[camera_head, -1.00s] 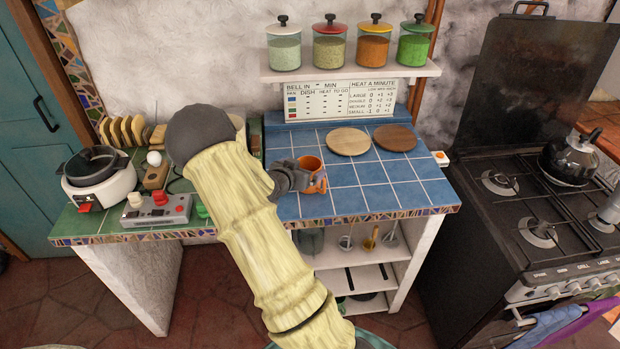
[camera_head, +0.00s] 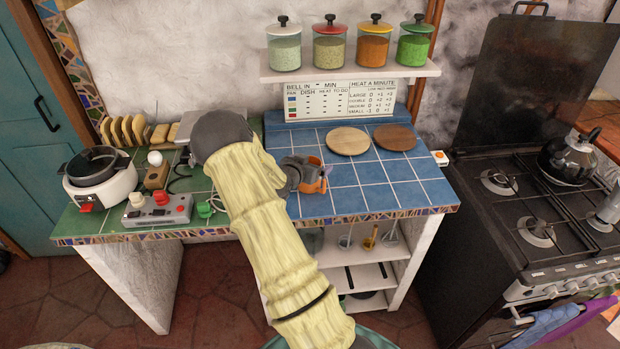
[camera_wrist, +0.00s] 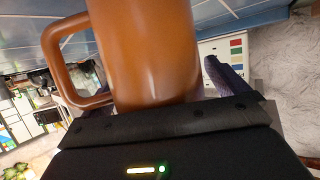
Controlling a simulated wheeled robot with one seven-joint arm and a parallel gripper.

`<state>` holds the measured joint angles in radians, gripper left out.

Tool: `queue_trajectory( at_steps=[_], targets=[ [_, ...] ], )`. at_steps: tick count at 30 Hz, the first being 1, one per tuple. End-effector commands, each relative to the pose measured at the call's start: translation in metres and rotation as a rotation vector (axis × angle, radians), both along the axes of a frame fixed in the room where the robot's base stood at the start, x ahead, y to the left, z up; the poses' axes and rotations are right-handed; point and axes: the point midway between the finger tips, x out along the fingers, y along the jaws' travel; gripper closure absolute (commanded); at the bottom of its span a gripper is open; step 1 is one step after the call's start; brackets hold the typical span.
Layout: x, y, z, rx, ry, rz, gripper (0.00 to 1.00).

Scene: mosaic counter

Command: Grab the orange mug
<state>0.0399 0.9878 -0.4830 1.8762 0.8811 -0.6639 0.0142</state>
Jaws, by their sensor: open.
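The orange mug (camera_head: 313,161) stands on the blue tiled counter, mostly hidden behind my gripper (camera_head: 318,183) in the head view. In the wrist view the mug (camera_wrist: 150,55) fills the middle, close up, with its handle at the left.
Two round wooden boards (camera_head: 348,141) lie behind and right of the mug. A control box (camera_head: 157,211) and a white cooker (camera_head: 100,187) stand at the left. A shelf of jars (camera_head: 350,72) hangs above.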

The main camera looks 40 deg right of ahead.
Motion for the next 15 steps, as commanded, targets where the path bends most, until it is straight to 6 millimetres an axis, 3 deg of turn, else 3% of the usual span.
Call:
queue_trajectory(
  at_steps=[3,12,15],
  targets=[
    [0.0,0.0,0.0001,0.0,0.0,0.0,0.01],
    [-0.0001,0.0002,-0.0001,0.001,0.0,0.0,0.57],
    [0.0001,0.0001,0.0004,-0.001,-0.001,0.0,0.57]
  ],
)
